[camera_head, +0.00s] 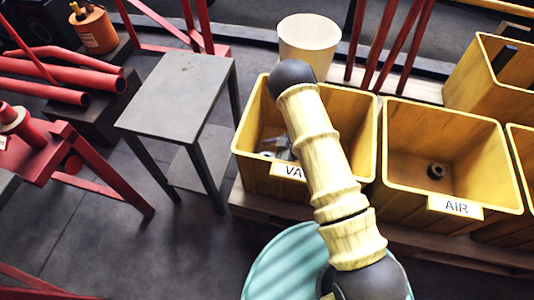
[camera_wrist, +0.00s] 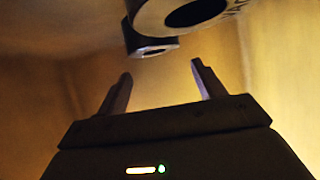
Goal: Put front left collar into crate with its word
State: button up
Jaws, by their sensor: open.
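In the wrist view my gripper (camera_wrist: 161,70) is open, with nothing between its fingers. Past the fingertips is a grey collar (camera_wrist: 152,50), apart from them. A larger grey ring (camera_wrist: 225,12) with a dark hole and partly cut-off lettering is at the top edge. Yellow walls surround them. In the head view my arm crosses a yellow crate (camera_head: 345,105) whose label (camera_head: 288,171) shows "VA", the rest hidden. Grey shapes lie inside it, unclear whether collar or gripper. Right of it is the crate labelled AIR (camera_head: 400,190), holding a dark collar (camera_head: 436,171).
A grey table (camera_head: 180,90) stands left of the crates, its top bare. A cream bin (camera_head: 309,40) stands behind them. More yellow crates (camera_head: 475,85) are at the right. A teal round surface (camera_head: 280,265) is at the bottom. Red stands and pipes (camera_head: 60,75) fill the left.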

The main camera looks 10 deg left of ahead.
jog(key=p+v, duration=0.4)
jog(key=v, duration=0.2)
jog(key=shift+d+r, duration=0.15)
jog(key=shift+d, duration=0.1)
jog(key=shift+s+d, duration=0.15)
jog(key=shift+d, duration=0.3)
jog(key=shift+r, duration=0.15)
